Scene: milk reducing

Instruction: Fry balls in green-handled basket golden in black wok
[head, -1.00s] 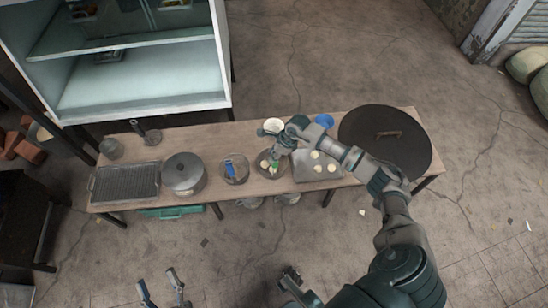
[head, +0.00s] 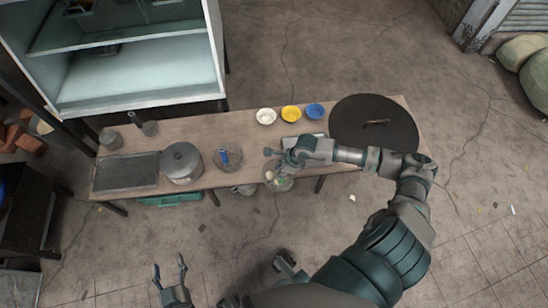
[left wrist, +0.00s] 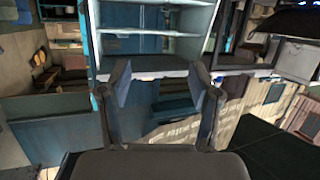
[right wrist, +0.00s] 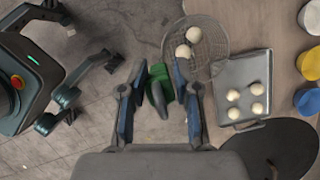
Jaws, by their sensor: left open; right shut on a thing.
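My right gripper (right wrist: 160,103) is shut on the green handle (right wrist: 158,88) of a round wire basket (right wrist: 220,50). In the head view, my right gripper (head: 288,161) holds this basket (head: 279,186) at the table's front edge, partly hidden by the gripper. My left gripper (head: 170,272) is open and empty at the bottom of the head view, well away from the table. Its spread fingers also show in the left wrist view (left wrist: 160,90). I cannot make out a wok for certain.
The wooden table (head: 235,125) carries a blue-handled basket (head: 228,160), a lidded pot (head: 182,163), a grill plate (head: 126,173) and a large black disc with a handle (head: 375,125). A metal tray (right wrist: 243,72) holds more pale balls. Three bowls (head: 290,113) stand behind.

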